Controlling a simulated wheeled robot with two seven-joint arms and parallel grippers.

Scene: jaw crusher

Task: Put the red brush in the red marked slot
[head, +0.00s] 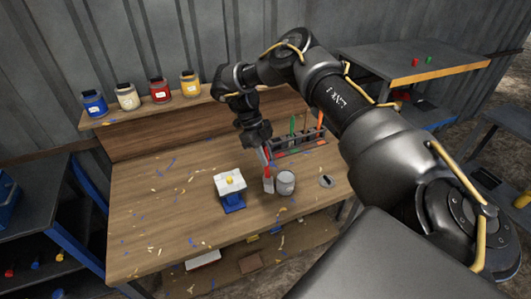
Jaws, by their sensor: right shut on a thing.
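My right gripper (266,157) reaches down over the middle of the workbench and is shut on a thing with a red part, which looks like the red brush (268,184). Its pale lower end hangs just left of a grey tin (286,182); I cannot tell whether they touch. A dark slotted rack (298,142) stands behind, to the right of the gripper, holding a green-handled and an orange-handled tool. Small red marks show on the rack, but the red marked slot is too small to make out clearly. My left gripper is not in view.
Blue, white, red and yellow jars (159,90) line the back shelf. The left bench top (150,215) holds only scattered chips.

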